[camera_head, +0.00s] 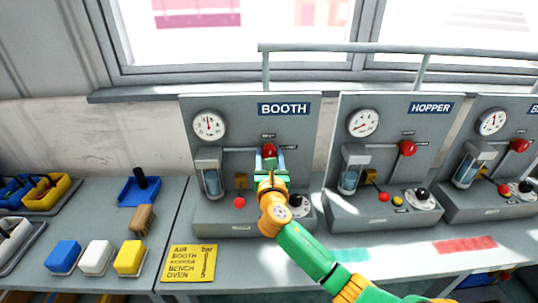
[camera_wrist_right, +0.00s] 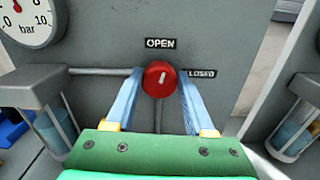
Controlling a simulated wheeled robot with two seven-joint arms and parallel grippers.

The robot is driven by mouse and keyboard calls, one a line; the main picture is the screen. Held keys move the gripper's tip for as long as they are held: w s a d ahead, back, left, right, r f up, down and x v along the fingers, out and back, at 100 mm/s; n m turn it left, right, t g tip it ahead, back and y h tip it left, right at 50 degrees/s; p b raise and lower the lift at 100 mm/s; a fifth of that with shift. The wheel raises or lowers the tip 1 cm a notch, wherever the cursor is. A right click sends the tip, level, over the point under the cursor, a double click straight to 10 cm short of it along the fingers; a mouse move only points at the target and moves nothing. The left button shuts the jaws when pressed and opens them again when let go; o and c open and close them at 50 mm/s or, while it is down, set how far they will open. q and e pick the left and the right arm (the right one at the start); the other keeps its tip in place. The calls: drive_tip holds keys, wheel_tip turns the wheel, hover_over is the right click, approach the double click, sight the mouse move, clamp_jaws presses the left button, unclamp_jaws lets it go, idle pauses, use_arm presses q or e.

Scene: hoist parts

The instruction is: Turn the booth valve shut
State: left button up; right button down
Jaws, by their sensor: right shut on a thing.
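The booth valve is a round red knob (camera_head: 269,150) on the grey panel labelled BOOTH (camera_head: 301,170). My right gripper (camera_head: 270,162) reaches up to it from below. In the right wrist view the two blue fingers of the gripper (camera_wrist_right: 162,82) stand on either side of the red knob (camera_wrist_right: 160,89) and are shut on it. A short white mark on the knob points nearly upward, leaning slightly right. The OPEN label (camera_wrist_right: 160,43) is above the knob and the CLOSED label (camera_wrist_right: 202,73) is to its right, partly covered by a finger. My left gripper is not in view.
The booth gauge (camera_head: 209,125) is left of the valve, its needle near upright. The hopper panel (camera_head: 385,195) stands close at the right, with a red knob (camera_head: 407,148) of its own. A yellow sign (camera_head: 190,263) lies on the bench. Blocks and trays sit at the left.

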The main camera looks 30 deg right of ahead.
drive_tip(key=m, duration=0.3)
drive_tip(key=shift+f+m, duration=0.1)
drive_tip(key=shift+m, duration=0.3)
drive_tip(key=m, duration=0.3)
drive_tip(key=shift+s+d+m, duration=0.1)
drive_tip(key=shift+m, duration=0.2)
drive_tip(key=m+b, duration=0.1)
drive_tip(key=m, duration=0.3)
drive_tip(key=shift+f, duration=0.15)
drive_tip(key=shift+m+b, duration=0.45)
drive_tip(key=shift+m, duration=1.35)
drive_tip(key=shift+c, duration=1.3)
unclamp_jaws()
